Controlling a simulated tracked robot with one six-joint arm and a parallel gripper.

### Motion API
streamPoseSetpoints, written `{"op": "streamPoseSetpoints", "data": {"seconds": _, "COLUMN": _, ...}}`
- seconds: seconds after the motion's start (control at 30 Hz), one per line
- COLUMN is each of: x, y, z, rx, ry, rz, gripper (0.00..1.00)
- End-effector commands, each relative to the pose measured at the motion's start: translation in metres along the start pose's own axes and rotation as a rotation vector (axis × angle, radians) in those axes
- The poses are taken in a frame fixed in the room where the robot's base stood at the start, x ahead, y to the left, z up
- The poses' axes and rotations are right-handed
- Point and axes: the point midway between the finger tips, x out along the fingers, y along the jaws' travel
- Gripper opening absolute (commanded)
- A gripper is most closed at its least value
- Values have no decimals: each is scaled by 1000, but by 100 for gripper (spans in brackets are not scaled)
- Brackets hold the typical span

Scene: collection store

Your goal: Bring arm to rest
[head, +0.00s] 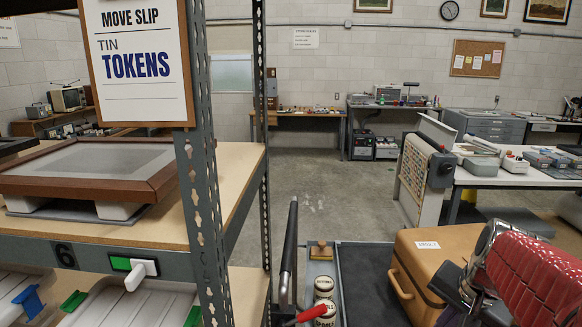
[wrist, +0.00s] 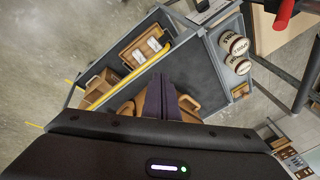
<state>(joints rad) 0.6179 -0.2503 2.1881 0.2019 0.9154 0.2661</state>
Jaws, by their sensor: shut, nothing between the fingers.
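My gripper (wrist: 160,80) shows in the wrist view as two dark purple fingers pressed together, with nothing between them. It points over the grey trolley (wrist: 205,75), and the tan case lies partly hidden behind the fingers. In the head view my red-covered arm comes in from the lower right, in front of the case. The fingertips cannot be made out there. The tan case (head: 405,270) bears a white number label and stands on the trolley's dark deck.
Labelled round tins (head: 324,288) stand at the trolley's left side. A shelf rack (head: 205,170) with a framed tray (head: 90,170) and a "Move slip: tin tokens" sign (head: 137,60) stands close on the left. A white table (head: 510,178) is at right. Floor (head: 340,195) beyond the trolley is clear.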

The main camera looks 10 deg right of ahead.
Motion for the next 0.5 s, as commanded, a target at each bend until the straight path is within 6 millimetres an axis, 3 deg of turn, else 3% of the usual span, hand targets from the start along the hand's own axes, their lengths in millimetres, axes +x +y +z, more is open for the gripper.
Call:
{"op": "streamPoseSetpoints", "data": {"seconds": 0.2, "x": -7, "y": -15, "z": 63, "rx": -369, "ry": 13, "rz": 21, "gripper": 0}}
{"op": "streamPoseSetpoints", "data": {"seconds": 0.5, "x": -16, "y": -26, "z": 135, "rx": -725, "ry": 52, "rz": 12, "gripper": 0}}
